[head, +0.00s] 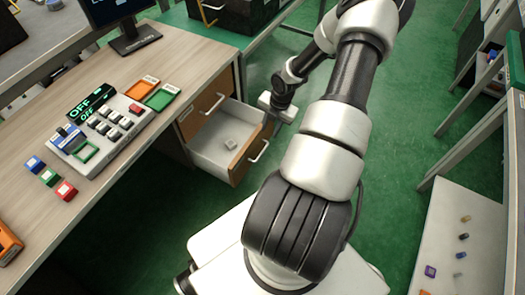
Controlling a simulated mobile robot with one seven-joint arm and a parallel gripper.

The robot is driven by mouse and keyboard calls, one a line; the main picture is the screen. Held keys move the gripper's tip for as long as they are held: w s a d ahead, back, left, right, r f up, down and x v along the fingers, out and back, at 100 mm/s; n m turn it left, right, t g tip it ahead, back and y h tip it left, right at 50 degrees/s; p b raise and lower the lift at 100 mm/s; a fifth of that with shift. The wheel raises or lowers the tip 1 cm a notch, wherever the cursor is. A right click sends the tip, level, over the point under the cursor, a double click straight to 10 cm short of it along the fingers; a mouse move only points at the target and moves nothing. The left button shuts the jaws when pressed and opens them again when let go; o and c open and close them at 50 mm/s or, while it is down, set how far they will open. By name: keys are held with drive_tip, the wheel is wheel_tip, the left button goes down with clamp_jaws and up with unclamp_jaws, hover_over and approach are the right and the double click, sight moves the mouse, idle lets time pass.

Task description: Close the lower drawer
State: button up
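The lower drawer (207,150) of the desk is pulled out in the head view. It has a white inside and a wooden front (242,158) with a pale bar handle. A small whitish block lies in it (231,144). My gripper (268,127) is at the far end of the drawer front, close to its outer side. I cannot tell whether it touches the front. The fingertips are small and partly hidden, so their opening does not show.
The upper drawer (204,104) above it looks shut. On the desk top (130,165) are a button panel (107,125), coloured trays and several small cubes. Green floor (140,225) lies in front of the desk. A white low shelf (455,245) with small items stands at right.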

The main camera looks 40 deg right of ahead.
sight(262, 152)
drive_tip(key=w+f+b, duration=0.1)
drive_tip(key=f, duration=0.4)
drive_tip(key=f+b, duration=0.1)
drive_tip(key=f, duration=0.4)
drive_tip(key=w+a+f+b, duration=0.1)
drive_tip(key=f, duration=0.5)
drive_tip(key=shift+w+a, duration=0.1)
drive_tip(key=shift+w, duration=0.25)
clamp_jaws()
